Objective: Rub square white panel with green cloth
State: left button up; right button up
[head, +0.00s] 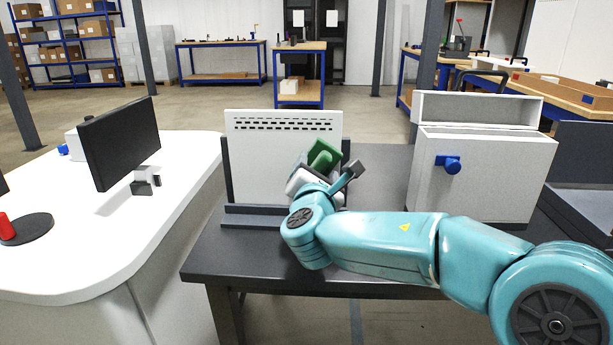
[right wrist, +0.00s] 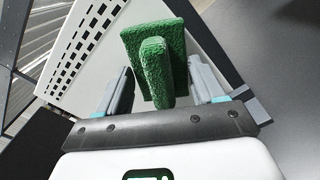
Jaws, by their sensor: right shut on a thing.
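The square white panel (head: 265,165) stands upright in a dark frame on the dark table, with rows of dark slots along its top. Its slotted part also shows at the upper left of the right wrist view (right wrist: 82,45). My right gripper (head: 326,165) is at the panel's right side, shut on the green cloth (head: 322,152). In the right wrist view the cloth (right wrist: 153,60) looks like a thick pad with a ridge between the two fingers. I cannot tell whether the cloth touches the panel. My left gripper is not in view.
A grey-white box (head: 485,175) with a blue knob (head: 449,164) stands right of the panel on the dark table (head: 378,180). A white desk (head: 120,235) with a black monitor (head: 120,140) is on the left. Table surface between panel and box is clear.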

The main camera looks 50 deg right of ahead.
jog(key=shift+d, duration=0.1)
jog(key=shift+w+a+r, duration=0.1)
jog(key=shift+a, duration=0.1)
jog(key=shift+w+a, duration=1.2)
jog(key=shift+w, duration=0.2)
jog(key=shift+w+a, duration=1.15)
jog(key=shift+w, duration=0.25)
jog(key=shift+w+a+p, duration=0.35)
jog(key=shift+w+a, duration=0.75)
jog(key=shift+w, duration=0.15)
jog(key=shift+w+a+p, duration=0.4)
jog(key=shift+w+a, duration=0.8)
jog(key=shift+w, duration=0.05)
jog(key=shift+b+v, duration=0.95)
jog(key=shift+v, duration=2.05)
